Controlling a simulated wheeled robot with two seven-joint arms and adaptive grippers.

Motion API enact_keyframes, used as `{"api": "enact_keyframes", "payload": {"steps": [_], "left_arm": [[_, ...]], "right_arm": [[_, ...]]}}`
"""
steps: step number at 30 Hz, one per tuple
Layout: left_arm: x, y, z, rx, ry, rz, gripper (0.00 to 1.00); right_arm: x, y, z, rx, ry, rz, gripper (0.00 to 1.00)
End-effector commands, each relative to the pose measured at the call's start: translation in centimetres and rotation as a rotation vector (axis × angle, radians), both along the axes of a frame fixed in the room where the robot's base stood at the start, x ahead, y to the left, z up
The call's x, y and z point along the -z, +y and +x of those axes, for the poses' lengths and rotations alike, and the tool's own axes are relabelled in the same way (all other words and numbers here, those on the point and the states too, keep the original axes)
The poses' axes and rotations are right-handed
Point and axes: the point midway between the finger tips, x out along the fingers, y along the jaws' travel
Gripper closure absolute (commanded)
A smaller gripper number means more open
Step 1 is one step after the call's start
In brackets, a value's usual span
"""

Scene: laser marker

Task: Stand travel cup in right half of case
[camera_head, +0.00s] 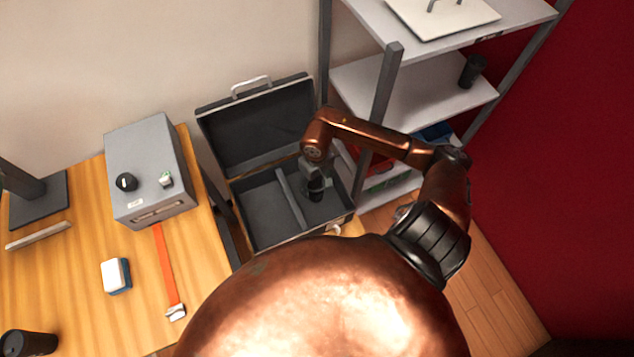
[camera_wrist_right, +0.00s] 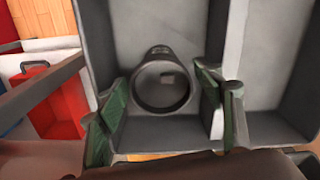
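The travel cup (camera_wrist_right: 163,85), dark grey with its round mouth facing the wrist camera, stands upright on the floor of the case. In the head view the cup (camera_head: 316,194) is partly hidden under my right gripper, in the right half of the open black case (camera_head: 262,215), right of the divider (camera_head: 291,198). My right gripper (camera_head: 315,178) points down over it. In the wrist view its green-padded fingers (camera_wrist_right: 160,110) are spread on either side of the cup, with gaps showing. My left gripper is not in view.
A grey shelf unit (camera_head: 385,85) stands close right of the case, with a dark cylinder (camera_head: 472,70) on it. The case lid (camera_head: 257,125) stands open behind. The wooden desk (camera_head: 85,285) at left holds a grey box (camera_head: 150,170) and another dark cylinder (camera_head: 28,343).

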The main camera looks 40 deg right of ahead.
Motion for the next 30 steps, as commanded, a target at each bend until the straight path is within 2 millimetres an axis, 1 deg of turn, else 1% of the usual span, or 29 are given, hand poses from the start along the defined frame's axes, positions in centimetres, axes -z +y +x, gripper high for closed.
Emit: {"api": "enact_keyframes", "payload": {"steps": [9, 13, 17, 24, 27, 30], "left_arm": [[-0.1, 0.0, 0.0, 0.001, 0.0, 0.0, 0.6], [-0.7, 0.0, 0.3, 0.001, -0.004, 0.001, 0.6], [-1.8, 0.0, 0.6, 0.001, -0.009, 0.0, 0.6], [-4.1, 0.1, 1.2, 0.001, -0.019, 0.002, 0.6], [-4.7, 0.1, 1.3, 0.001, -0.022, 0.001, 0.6], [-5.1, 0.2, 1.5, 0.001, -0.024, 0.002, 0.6]], "right_arm": [[-0.1, 0.0, 0.0, 0.0, 0.0, 0.0, 0.34], [-0.7, 0.0, 0.0, 0.002, -0.001, 0.0, 0.34], [-3.2, -0.1, 0.1, -0.002, -0.004, -0.003, 0.34], [-8.5, -0.1, 0.1, -0.001, -0.005, -0.003, 0.34], [-10.2, -0.1, 0.1, 0.0, -0.004, -0.003, 0.34], [-11.4, 0.0, 0.1, -0.001, -0.002, -0.002, 0.34]]}}
